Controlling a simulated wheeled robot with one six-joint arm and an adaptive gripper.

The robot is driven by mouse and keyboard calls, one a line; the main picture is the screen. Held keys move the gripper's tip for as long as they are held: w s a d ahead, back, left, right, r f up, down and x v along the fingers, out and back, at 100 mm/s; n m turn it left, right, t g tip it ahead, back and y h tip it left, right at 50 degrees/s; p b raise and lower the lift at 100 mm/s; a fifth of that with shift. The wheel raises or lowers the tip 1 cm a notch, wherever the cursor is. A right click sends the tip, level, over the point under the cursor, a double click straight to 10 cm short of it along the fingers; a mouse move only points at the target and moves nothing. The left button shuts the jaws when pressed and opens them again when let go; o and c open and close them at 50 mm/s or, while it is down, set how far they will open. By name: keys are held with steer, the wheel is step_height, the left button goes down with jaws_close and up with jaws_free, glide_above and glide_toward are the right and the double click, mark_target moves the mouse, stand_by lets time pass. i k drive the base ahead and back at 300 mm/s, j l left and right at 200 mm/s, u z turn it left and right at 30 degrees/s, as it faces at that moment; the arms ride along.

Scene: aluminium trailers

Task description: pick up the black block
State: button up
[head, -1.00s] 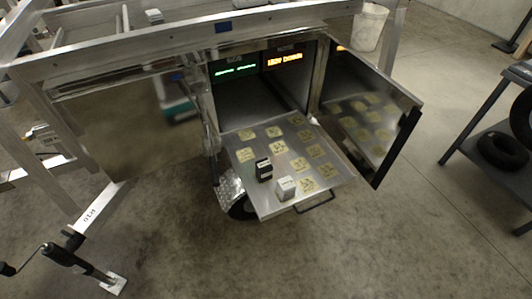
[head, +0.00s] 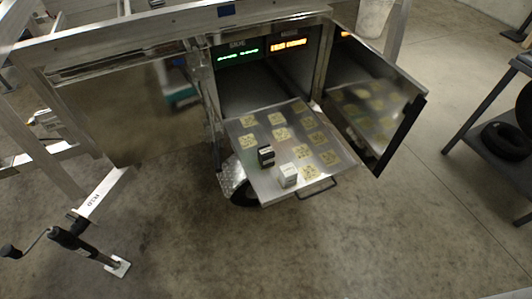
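The black block (head: 266,156) stands on the pulled-out metal tray (head: 262,187), near its left edge. Its top looks pale. A white block (head: 288,175) stands to its right and closer to the tray's front edge, with a small gap between them. My gripper does not show in the head view.
Several yellow labels (head: 304,137) lie flat on the tray. An open door (head: 372,100) stands right of the tray, and the compartment (head: 250,88) behind is open. A crank jack (head: 75,243) is at lower left, a dark table (head: 500,125) with tires at right. The concrete floor in front is clear.

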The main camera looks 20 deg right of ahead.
mark_target(266, 155)
steer(key=i+j, duration=0.15)
steer(key=i, duration=0.3)
steer(key=i+j, duration=0.2)
steer(key=i, duration=0.2)
steer(key=i+j, duration=0.15)
steer(key=i, duration=0.3)
